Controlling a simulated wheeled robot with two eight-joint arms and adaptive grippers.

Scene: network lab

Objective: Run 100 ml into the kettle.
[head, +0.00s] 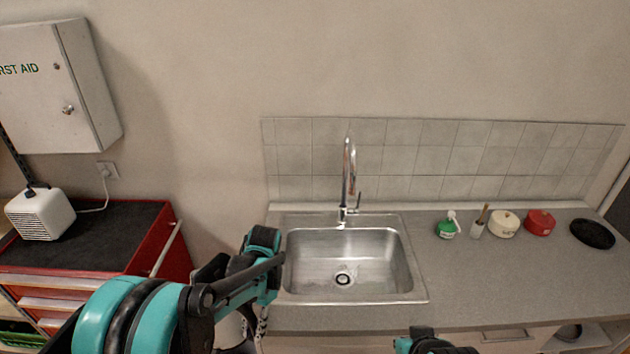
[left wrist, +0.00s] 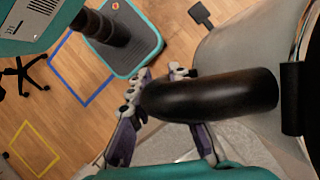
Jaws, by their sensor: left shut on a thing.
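My left gripper (left wrist: 160,88) is shut on the black curved handle (left wrist: 215,95) of the kettle, whose grey body (left wrist: 235,50) fills the right of the left wrist view. In the head view the kettle (head: 232,330) shows only in part, low behind my left arm, left of and in front of the sink. The chrome tap (head: 349,170) rises behind the steel sink (head: 415,285), with a small lever at its right. No water stream shows under the spout. The kettle's inside is hidden. A piece of my right arm shows at the bottom edge; its jaws cannot be made out.
On the grey counter (head: 480,275) right of the sink stand a green bottle (head: 447,227), a brush holder (head: 478,226), a cream pot (head: 503,224), a red pot (head: 540,222) and a black round thing (head: 592,233). A red tool cabinet (head: 175,235) stands left.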

